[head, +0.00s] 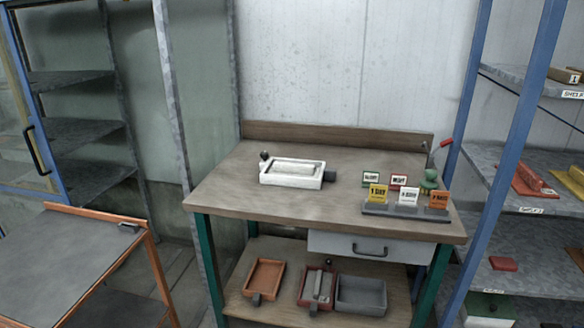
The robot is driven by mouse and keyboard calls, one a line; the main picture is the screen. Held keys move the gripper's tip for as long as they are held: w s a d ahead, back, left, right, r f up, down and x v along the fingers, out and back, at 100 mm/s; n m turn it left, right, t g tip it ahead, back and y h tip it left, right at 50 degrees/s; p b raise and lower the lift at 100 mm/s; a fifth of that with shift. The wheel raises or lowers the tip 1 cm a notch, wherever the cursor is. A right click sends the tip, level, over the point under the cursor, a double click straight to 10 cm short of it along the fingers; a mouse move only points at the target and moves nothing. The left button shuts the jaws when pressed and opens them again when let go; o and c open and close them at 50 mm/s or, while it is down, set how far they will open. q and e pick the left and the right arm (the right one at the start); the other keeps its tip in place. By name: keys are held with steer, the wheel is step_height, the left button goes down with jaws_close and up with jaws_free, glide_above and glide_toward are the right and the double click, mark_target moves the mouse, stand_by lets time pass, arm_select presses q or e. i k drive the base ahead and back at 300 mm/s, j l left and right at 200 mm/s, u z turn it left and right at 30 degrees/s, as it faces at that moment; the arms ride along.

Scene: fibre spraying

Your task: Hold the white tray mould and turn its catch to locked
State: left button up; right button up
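The white tray mould (291,172) sits on the wooden top of the workbench (225,196), left of the middle. A dark block (316,168) shows at its right end and a small dark knob (264,155) at its back left corner. I cannot tell which of these is the catch, nor how it is turned. Neither of my grippers is in view, and nothing touches the mould.
A grey stand (405,211) with several label cards is at the bench's right. A drawer (369,245) hangs below. Trays (361,295) fill the lower shelf. An orange-edged table (75,250) stands at left, blue-framed shelving (527,160) at right. The bench's left front is clear.

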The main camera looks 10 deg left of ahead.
mark_target(264, 156)
steer(key=i+j, duration=0.25)
steer(key=i, duration=0.25)
steer(key=i+j, duration=0.3)
steer(key=i, duration=0.15)
steer(key=i+j, duration=0.25)
steer(key=i, duration=0.25)
steer(key=i+j, duration=0.3)
steer(key=i, duration=0.2)
steer(key=k+l, duration=0.15)
steer(key=l, duration=0.2)
steer(key=k+l, duration=0.15)
steer(key=l, duration=0.25)
steer(key=k+l, duration=0.15)
steer(key=l, duration=0.2)
steer(key=k+l+u, duration=0.1)
steer(key=l, duration=0.3)
steer(key=k+l, duration=0.2)
steer(key=l, duration=0.15)
steer(key=k+l, duration=0.15)
steer(key=l, duration=0.2)
